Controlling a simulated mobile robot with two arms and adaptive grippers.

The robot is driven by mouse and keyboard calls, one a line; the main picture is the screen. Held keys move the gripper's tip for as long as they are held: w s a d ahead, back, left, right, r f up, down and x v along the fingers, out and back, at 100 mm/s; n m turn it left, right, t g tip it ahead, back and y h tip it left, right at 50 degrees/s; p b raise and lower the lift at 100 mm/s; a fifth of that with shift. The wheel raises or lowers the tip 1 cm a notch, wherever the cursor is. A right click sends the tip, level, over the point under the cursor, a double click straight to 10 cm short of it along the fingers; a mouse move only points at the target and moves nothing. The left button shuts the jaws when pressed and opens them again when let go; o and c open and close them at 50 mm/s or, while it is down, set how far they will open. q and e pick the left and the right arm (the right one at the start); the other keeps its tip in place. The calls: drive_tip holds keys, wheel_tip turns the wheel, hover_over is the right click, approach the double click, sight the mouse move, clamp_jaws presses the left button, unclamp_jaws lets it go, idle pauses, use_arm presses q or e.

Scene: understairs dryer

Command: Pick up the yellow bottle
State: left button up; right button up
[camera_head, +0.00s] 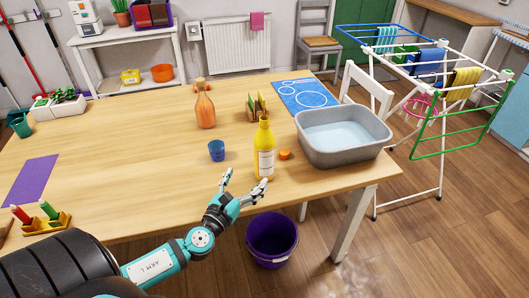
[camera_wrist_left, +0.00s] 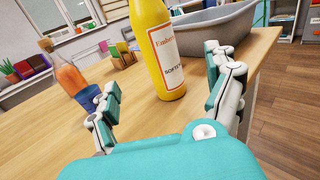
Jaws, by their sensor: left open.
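The yellow bottle (camera_head: 265,150) stands upright near the front edge of the wooden table (camera_head: 140,180), with a white label on its side. It also shows in the left wrist view (camera_wrist_left: 152,40), ahead of the fingers and roughly between them. My left gripper (camera_head: 242,184) is open and empty, just in front and to the left of the bottle. Its two spread fingers frame the lower bottle in the left wrist view (camera_wrist_left: 168,95). I see no finger closed on the bottle. My right gripper is not in view.
A blue cup (camera_head: 216,150) and an orange bottle (camera_head: 205,108) stand to the left. A purple bucket (camera_head: 272,240) is on the floor below the front edge.

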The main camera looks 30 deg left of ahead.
sight(260, 159)
use_arm(q)
drive_tip(key=w, duration=0.4)
drive_tip(key=w+a, duration=0.1)
drive_tip(key=w, duration=0.2)
drive_tip(key=shift+p, duration=0.35)
drive_tip(key=w, duration=0.3)
drive_tip(key=w+p, duration=0.1)
drive_tip(key=shift+w+a+r, duration=0.25)
drive_tip(key=shift+w+r, duration=0.1)
drive_tip(key=shift+w, duration=0.3)
drive_tip(key=shift+s, duration=0.1)
drive_tip(key=shift+c, duration=0.2)
drive_tip(key=c, duration=1.6)
drive_tip(key=shift+a, duration=0.1)
drive_tip(key=shift+c, duration=0.4)
drive_tip(key=shift+r, duration=0.2)
